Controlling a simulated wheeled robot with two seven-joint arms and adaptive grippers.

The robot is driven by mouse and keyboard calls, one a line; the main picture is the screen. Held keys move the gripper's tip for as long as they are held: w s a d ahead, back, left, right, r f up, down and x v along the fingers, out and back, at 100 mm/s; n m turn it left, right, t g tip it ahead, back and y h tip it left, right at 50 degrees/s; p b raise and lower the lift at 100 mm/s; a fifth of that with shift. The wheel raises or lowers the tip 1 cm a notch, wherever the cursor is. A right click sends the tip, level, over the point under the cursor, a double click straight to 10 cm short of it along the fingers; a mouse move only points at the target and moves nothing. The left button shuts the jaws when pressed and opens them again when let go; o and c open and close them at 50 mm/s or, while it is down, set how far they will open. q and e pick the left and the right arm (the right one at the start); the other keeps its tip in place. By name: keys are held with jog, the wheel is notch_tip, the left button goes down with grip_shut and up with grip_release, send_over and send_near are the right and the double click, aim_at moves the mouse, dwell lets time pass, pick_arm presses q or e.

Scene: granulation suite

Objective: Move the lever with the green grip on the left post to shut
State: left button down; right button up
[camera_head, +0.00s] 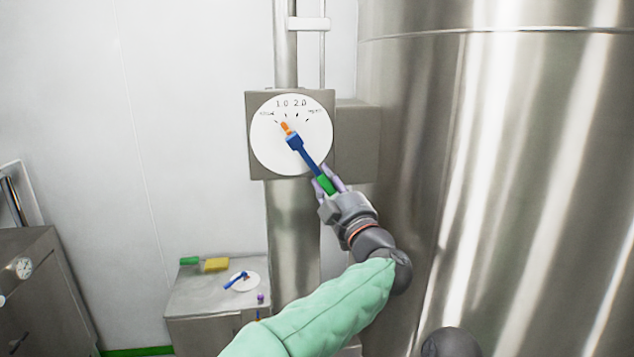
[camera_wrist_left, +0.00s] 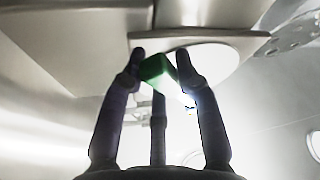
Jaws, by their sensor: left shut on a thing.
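The lever (camera_head: 308,158) is a blue bar with an orange pointer tip and a green grip (camera_head: 326,185). It turns on a round white dial (camera_head: 265,150) fixed to a grey box on the steel post (camera_head: 290,225). The orange tip points up and left, between the leftmost label and the 1.0 mark; the grip end points down and right. My left gripper (camera_head: 330,181) is shut on the green grip. In the left wrist view the green grip (camera_wrist_left: 157,70) sits between the fingers. My right gripper does not show.
A large steel vessel (camera_head: 500,180) stands close on the right of the post. A low cabinet (camera_head: 215,300) at lower left bears a yellow block (camera_head: 216,265), a green piece and a small white disc with a blue lever. Another grey cabinet (camera_head: 45,290) stands at far left.

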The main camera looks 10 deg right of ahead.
pick_arm(q)
jog(key=shift+d+r+n+g+y+p, duration=0.4)
jog(key=shift+d+r+n+p, duration=0.4)
jog(key=shift+n, duration=0.6)
jog(key=shift+r, duration=0.1)
jog(key=c, duration=0.9)
grip_release()
jog(key=shift+s+d, duration=0.2)
jog(key=shift+s, duration=0.1)
jog(key=v, duration=1.1)
jog(key=shift+s, duration=0.15)
